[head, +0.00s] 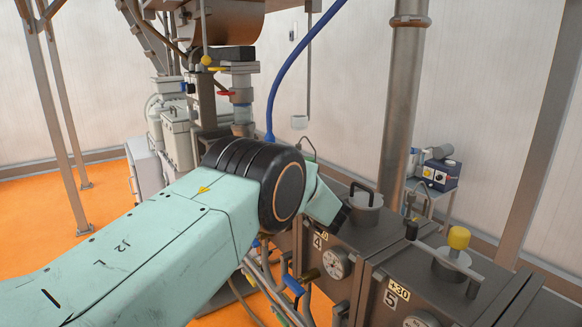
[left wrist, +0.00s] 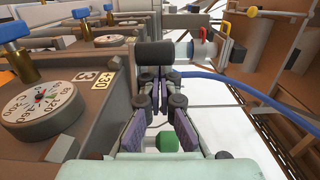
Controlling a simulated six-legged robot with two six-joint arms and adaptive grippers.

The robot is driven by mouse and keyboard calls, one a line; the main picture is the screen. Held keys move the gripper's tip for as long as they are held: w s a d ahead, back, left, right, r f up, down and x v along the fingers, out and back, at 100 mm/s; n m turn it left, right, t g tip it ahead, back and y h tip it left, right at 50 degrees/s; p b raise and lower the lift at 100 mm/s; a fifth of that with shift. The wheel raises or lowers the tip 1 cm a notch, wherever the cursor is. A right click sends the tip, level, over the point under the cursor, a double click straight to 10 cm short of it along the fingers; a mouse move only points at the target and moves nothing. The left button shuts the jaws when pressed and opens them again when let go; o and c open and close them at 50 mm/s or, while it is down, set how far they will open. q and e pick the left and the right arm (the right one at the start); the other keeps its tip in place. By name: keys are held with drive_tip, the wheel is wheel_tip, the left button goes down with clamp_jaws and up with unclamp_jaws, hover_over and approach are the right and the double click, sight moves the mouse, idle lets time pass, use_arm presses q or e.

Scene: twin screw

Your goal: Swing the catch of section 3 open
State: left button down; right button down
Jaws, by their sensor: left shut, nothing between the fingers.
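Section 3 shows in the left wrist view, where its block carries a "3" label (left wrist: 82,76) beside a "+30" tag and a round dial (left wrist: 43,113). My left gripper (left wrist: 152,84) is shut and empty, to the right of this block. A black cylinder (left wrist: 155,54) lies across just beyond its fingertips; I cannot tell whether it is part of the catch or whether the fingers touch it. I cannot make out the catch of section 3 for certain. My right gripper is in neither view.
In the head view, the section 4 block (head: 318,262) and section 5 block (head: 375,302) stand right of my arm. A metal post (head: 402,110) rises behind them. A blue hose (left wrist: 240,84) runs right of the gripper in the wrist view. Brass fittings with blue handles (left wrist: 80,14) stand on the left.

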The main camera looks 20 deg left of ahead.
use_arm(q)
drive_tip(key=v, duration=1.1)
drive_tip(key=shift+s+d, duration=0.15)
drive_tip(key=shift+d, duration=0.05)
drive_tip(key=shift+f, duration=0.15)
drive_tip(key=shift+d, duration=0.1)
